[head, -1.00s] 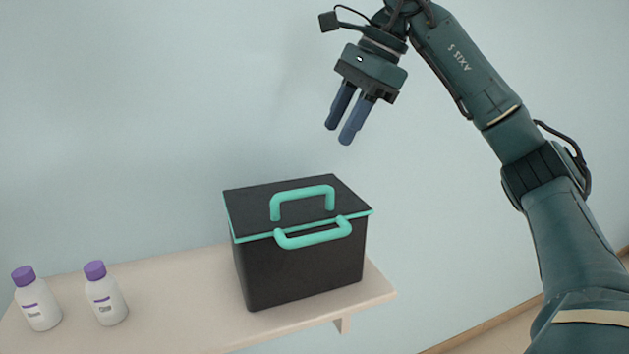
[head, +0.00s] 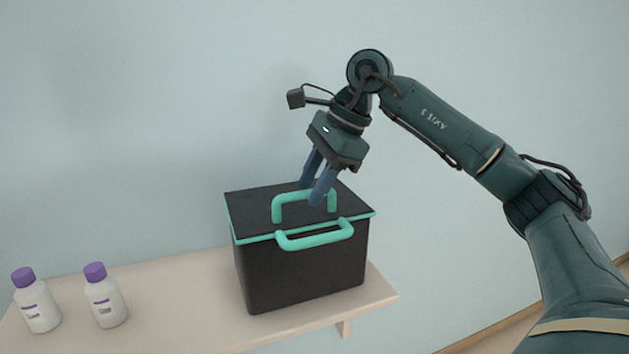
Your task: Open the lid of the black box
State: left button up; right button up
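The black box (head: 303,275) stands on a shelf in the head view. Its black lid (head: 255,207) has a teal rim and lies shut on top. A teal lid handle (head: 290,197) stands up from the lid, and a second teal handle (head: 315,240) sits at the front upper edge. My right gripper (head: 312,193) points down at the lid handle, with its two blue fingers apart and nothing held between them. One finger overlaps the handle's top bar in the picture; I cannot tell whether they touch. My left gripper is not in view.
The pale shelf (head: 190,300) holds two white bottles with purple caps, the left one (head: 38,305) and the right one (head: 106,300), left of the box. The shelf between bottles and box is clear. A plain wall stands behind.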

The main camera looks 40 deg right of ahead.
grip_shut()
dwell(0.3)
jog(key=shift+r, duration=0.1)
